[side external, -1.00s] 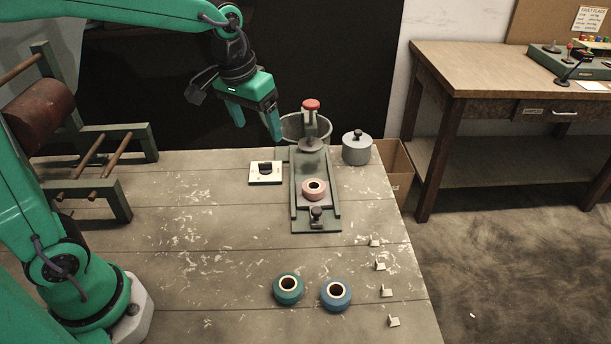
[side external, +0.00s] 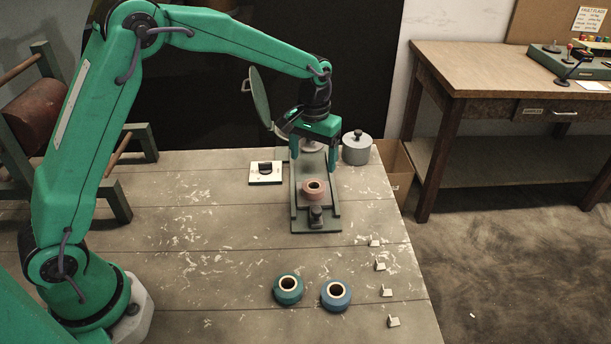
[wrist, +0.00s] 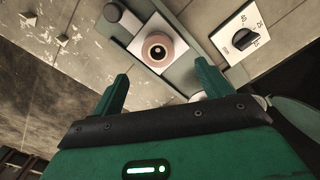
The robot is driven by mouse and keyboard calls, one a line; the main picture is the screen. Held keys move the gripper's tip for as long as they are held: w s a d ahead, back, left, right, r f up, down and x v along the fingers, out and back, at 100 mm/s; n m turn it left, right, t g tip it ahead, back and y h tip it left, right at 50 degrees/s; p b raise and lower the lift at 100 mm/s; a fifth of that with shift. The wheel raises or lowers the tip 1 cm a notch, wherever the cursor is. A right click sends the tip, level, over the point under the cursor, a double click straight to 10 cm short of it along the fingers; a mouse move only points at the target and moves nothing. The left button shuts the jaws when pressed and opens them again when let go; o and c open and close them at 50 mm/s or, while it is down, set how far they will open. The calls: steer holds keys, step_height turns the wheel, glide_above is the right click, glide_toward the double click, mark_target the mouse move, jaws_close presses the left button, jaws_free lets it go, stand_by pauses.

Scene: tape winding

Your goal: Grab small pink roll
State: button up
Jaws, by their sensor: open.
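The small pink roll (side external: 313,189) sits upright on the green-grey sliding fixture on the table, its pale core and dark hole facing up. In the wrist view the pink roll (wrist: 158,50) lies beyond the fingertips, roughly between their lines. My gripper (side external: 319,170) is above and just behind the roll, fingers pointing down, open and empty. In the wrist view my gripper (wrist: 163,82) shows its two green fingers spread apart, with neither touching the roll.
A dark clamp knob (side external: 316,212) stands just in front of the roll. A dial plate (side external: 265,173) lies left, a grey lidded pot (side external: 357,148) right. Teal (side external: 288,289) and blue (side external: 336,294) rolls stand at the front. The table's middle left is clear.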

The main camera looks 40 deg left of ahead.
mark_target(314, 180)
steer(key=shift+f, duration=1.35)
steer(key=shift+d+f, duration=0.2)
steer(key=shift+f, duration=2.4)
steer(key=c, duration=1.2)
steer(key=shift+o, duration=0.2)
steer(key=shift+r, duration=0.1)
